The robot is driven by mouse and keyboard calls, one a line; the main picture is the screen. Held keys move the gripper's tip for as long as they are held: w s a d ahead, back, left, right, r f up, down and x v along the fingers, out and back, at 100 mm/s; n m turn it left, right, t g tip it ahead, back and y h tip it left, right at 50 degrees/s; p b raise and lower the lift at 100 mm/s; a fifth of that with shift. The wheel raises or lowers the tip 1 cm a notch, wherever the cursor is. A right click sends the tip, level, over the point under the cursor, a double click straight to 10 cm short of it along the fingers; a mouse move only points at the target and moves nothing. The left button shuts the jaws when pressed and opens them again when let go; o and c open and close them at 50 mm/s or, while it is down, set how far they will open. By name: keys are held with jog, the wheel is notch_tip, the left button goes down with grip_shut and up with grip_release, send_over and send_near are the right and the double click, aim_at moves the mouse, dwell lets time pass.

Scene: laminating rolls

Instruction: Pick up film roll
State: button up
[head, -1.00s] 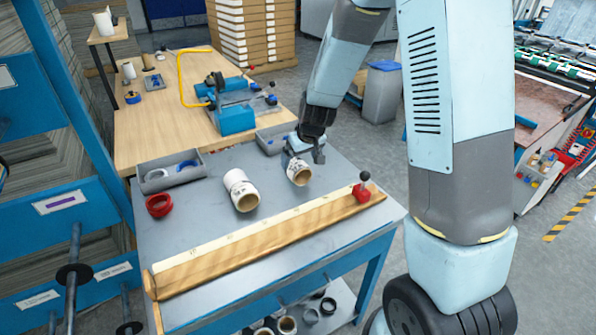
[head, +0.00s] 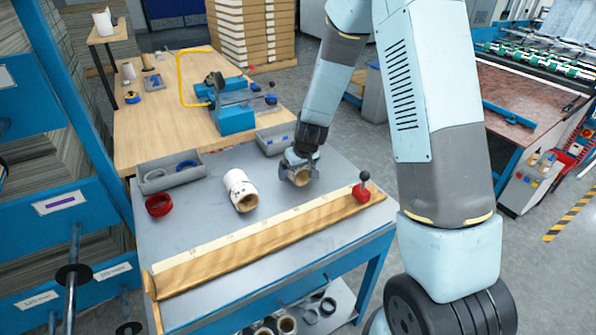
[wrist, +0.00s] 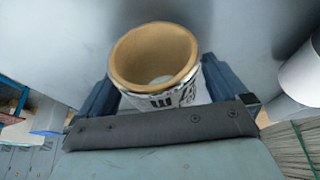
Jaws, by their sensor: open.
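A film roll (head: 300,176) with a brown core lies on the grey worktable with its open end facing the camera. My gripper (head: 298,163) is down over this roll and partly hides it. In the wrist view the same roll (wrist: 160,98) sits between the two open jaws of my gripper (wrist: 157,82), one jaw on each side. I cannot tell whether either jaw touches it. A second white film roll (head: 240,190) lies to the left on the table and shows at the right edge of the wrist view (wrist: 301,74).
A wooden ruler bar (head: 270,238) with a red clamp (head: 361,191) runs along the table's front. A red tape ring (head: 158,205) and grey trays (head: 170,184) lie farther left and back. A wooden bench with a blue machine (head: 236,119) stands behind.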

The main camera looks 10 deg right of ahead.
jog(key=shift+c, duration=0.4)
jog(key=c, duration=1)
jog(key=shift+o, duration=0.2)
jog(key=shift+r, duration=0.15)
